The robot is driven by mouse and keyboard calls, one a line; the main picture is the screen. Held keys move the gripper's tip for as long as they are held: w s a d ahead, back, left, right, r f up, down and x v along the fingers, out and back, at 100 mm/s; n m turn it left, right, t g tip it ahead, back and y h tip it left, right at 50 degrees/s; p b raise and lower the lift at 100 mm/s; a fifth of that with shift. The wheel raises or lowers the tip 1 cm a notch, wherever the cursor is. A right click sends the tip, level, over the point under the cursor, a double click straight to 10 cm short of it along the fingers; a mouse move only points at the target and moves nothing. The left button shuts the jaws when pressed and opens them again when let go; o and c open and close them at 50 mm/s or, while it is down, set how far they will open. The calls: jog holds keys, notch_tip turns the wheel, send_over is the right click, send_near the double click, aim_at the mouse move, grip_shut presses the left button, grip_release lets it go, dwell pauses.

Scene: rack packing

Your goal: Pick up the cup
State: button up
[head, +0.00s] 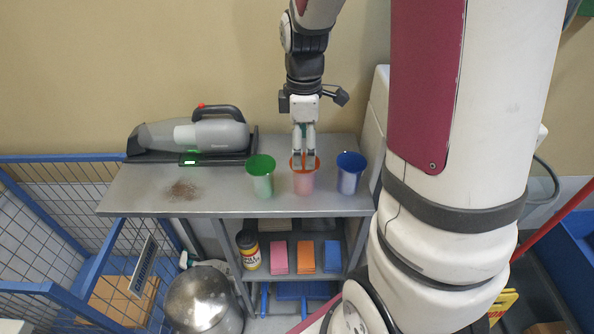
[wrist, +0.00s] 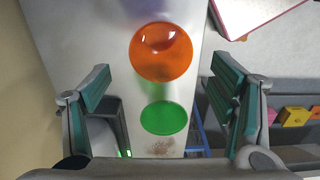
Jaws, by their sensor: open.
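Three cups stand in a row on the grey table: a green cup (head: 261,182), an orange-red cup (head: 303,184) and a blue cup (head: 349,178). My gripper (head: 304,164) points down, its fingers overlapping the orange cup's rim in the head view. In the wrist view the round orange top (wrist: 161,55) lies ahead between the open fingers (wrist: 160,80), with the green top (wrist: 163,118) below it. Nothing is held. I cannot tell how far the fingertips are above the orange cup.
A grey handheld vacuum (head: 195,135) lies at the table's back left, beside a brown patch of dirt (head: 184,191). The shelf below holds a yellow-labelled jar (head: 249,252) and pink, orange and blue blocks (head: 305,257). A blue wire cage (head: 50,230) stands left.

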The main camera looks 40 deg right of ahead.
aim_at(305, 174)
jog(key=f, duration=0.9)
jog(key=shift+s+d, duration=0.2)
jog(key=c, duration=1.2)
jog(key=shift+c, duration=0.2)
